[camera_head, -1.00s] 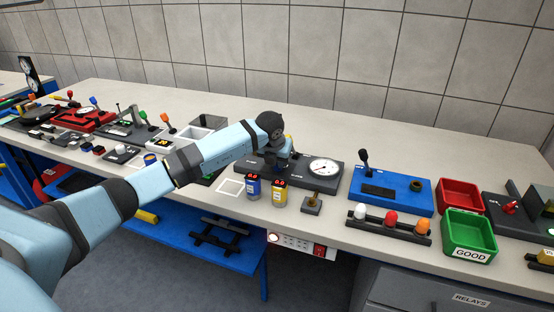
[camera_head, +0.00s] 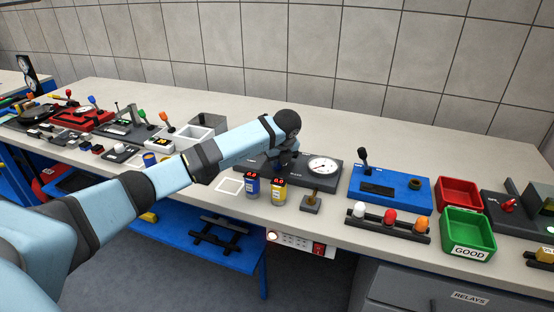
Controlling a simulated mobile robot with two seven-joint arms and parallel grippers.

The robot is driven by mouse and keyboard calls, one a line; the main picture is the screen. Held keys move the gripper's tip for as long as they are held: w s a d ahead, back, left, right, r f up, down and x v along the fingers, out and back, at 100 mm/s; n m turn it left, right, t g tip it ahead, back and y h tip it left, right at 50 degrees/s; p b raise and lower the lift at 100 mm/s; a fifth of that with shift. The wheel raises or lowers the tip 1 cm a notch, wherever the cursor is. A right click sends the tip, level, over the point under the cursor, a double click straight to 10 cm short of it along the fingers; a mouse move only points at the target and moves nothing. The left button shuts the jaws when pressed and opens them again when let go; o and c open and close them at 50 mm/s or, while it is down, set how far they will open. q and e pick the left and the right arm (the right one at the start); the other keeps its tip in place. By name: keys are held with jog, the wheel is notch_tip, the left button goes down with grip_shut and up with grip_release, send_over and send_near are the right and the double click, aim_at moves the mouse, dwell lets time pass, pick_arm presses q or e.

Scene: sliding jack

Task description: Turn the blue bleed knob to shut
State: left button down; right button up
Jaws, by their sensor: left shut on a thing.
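My left arm reaches in from the left to the dark panel (camera_head: 322,187) with a round white gauge (camera_head: 324,166). My left gripper (camera_head: 283,168) points down at this panel, left of the gauge. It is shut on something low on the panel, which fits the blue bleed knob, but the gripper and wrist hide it. I cannot see any blue of the knob or how far it is turned. My right gripper is not in view.
A blue unit (camera_head: 252,187) and a yellow unit (camera_head: 279,192) with red displays stand before the panel. A small block with a brass post (camera_head: 311,202) is to their right. Further right are a blue panel (camera_head: 402,186) and green (camera_head: 467,234) and red bins (camera_head: 459,193).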

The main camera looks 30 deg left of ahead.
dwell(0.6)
pick_arm(q)
jog(key=c, duration=1.1)
grip_release()
jog(key=shift+c, duration=0.2)
jog(key=v, duration=1.3)
jog(key=shift+d+r, duration=0.2)
jog(key=shift+r, duration=0.15)
